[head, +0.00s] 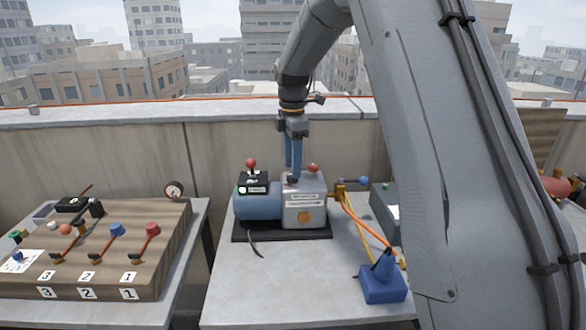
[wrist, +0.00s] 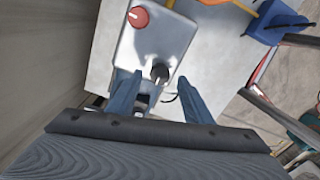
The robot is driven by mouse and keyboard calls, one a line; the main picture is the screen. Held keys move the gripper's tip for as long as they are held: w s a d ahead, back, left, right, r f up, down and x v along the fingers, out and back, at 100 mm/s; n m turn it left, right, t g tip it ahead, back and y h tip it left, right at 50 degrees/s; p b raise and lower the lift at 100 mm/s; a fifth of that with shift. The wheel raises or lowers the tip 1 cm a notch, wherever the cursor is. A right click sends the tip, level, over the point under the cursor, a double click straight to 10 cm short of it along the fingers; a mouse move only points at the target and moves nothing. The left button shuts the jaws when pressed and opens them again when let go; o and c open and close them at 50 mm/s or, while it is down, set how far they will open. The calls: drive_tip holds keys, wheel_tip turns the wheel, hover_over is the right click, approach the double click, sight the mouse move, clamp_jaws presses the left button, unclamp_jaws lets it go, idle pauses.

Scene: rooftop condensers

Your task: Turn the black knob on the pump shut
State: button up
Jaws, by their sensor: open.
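The pump (head: 305,214) stands on a black base on the middle table, with a blue motor body at its left and a grey block at its right. My gripper (head: 292,178) points straight down over the block. In the wrist view my open gripper (wrist: 155,80) has one blue finger on each side of the knob, with gaps showing. I cannot tell whether the fingertips reach down to its height.
A red knob (wrist: 138,17) sits on the same block. Another red knob (head: 251,162) tops the black box on the motor. Yellow and orange hoses (head: 362,225) run right to a blue block (head: 384,285). A wooden valve panel (head: 150,265) stands left. The table front is clear.

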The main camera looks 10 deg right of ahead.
drive_tip(key=shift+f+p, duration=0.3)
drive_tip(key=shift+f, duration=1.1)
drive_tip(key=c, duration=1.1)
drive_tip(key=shift+o, duration=0.2)
